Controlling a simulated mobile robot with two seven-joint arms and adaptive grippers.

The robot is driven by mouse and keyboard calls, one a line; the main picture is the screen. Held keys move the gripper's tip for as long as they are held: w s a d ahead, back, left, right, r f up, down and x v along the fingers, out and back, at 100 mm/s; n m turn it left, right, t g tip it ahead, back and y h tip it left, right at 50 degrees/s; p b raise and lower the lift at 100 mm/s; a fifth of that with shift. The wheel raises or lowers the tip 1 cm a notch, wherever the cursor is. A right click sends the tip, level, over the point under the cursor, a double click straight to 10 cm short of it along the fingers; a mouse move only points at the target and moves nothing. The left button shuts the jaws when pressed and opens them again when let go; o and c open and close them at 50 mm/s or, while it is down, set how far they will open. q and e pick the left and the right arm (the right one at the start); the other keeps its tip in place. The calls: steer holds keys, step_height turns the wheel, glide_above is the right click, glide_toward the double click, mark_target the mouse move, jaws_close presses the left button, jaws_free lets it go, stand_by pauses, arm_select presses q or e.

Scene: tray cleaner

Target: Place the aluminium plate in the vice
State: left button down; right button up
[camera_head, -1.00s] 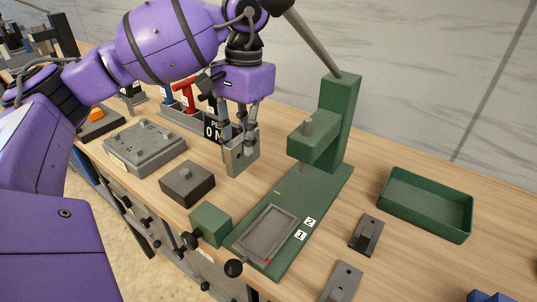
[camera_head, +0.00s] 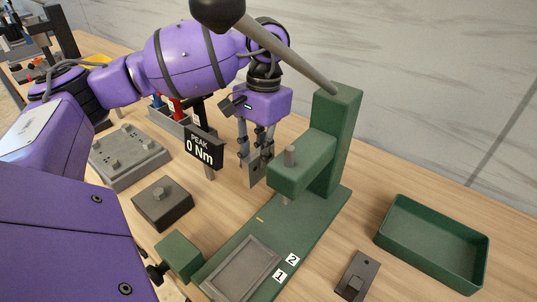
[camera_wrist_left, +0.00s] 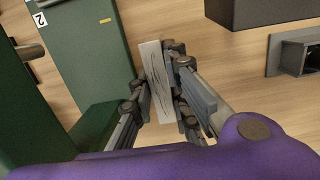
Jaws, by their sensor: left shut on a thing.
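My left gripper (camera_head: 257,156) points down and is shut on the aluminium plate (camera_head: 257,174). The plate is grey and stands upright between the fingers, just left of and behind the green press head. In the left wrist view the plate (camera_wrist_left: 157,80) shows as a pale, streaked strip between the fingers, beside the green base. A green block (camera_head: 179,254) with a black knob sits at the base's left side. I cannot tell for sure whether it is the vice. My right gripper is not in view.
The green press (camera_head: 337,145) has a long lever crossing the upper view. A grey tray (camera_head: 240,268) lies on its base. An empty green bin (camera_head: 432,243) stands at right. A dark block (camera_head: 162,203), a grey fixture (camera_head: 128,156) and a "0 Nm" display (camera_head: 203,150) stand at left.

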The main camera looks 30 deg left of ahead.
arm_select(q)
steer(key=shift+w+f, duration=0.1)
steer(key=shift+f, duration=1.85)
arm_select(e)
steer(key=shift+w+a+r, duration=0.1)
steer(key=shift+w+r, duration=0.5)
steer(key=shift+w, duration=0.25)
arm_select(q)
steer(key=shift+f, duration=0.2)
steer(key=c, duration=1.7)
jaws_free()
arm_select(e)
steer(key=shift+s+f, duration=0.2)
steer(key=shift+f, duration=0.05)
arm_select(q)
steer(key=shift+r, duration=0.1)
